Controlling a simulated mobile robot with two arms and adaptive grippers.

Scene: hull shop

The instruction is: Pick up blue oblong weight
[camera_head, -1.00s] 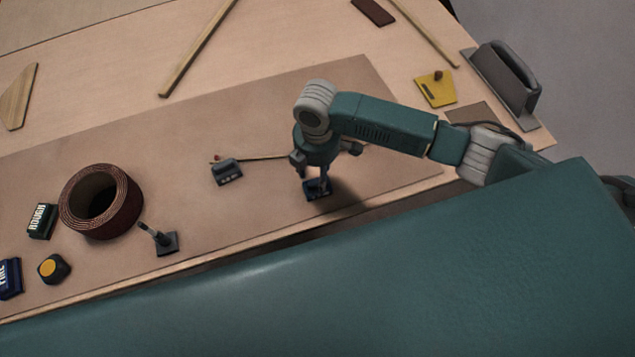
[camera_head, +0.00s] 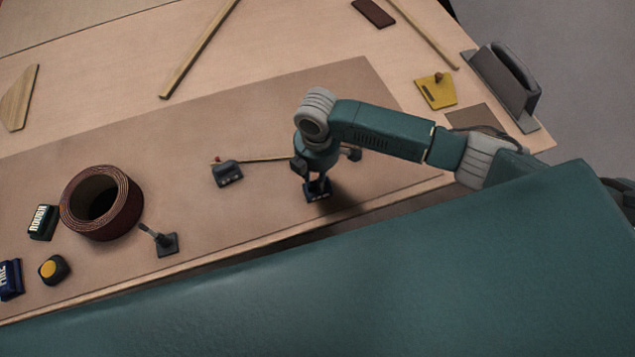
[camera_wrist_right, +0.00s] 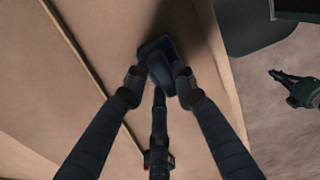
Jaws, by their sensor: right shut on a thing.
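The blue oblong weight (camera_head: 317,196) is a small dark blue block on the brown mat, under my right gripper. It also shows in the right wrist view (camera_wrist_right: 157,49). My right gripper (camera_head: 318,183) points down at it, and its two fingers (camera_wrist_right: 159,82) are shut on the weight from both sides. The weight looks at mat level; I cannot tell whether it is clear of the mat. The fingers and their shadow hide part of it. Another dark gripper, seemingly my left (camera_wrist_right: 284,78), shows at the right of the wrist view over the floor; its opening is unclear.
On the mat (camera_head: 270,105) are a grey block (camera_head: 227,174) beside a thin stick, a small dark stand (camera_head: 166,243), a brown roll (camera_head: 126,217), a dark green block (camera_head: 42,222), a yellow-topped knob (camera_head: 52,269) and a blue block (camera_head: 10,279). A trowel-like tool (camera_head: 503,88) lies far right.

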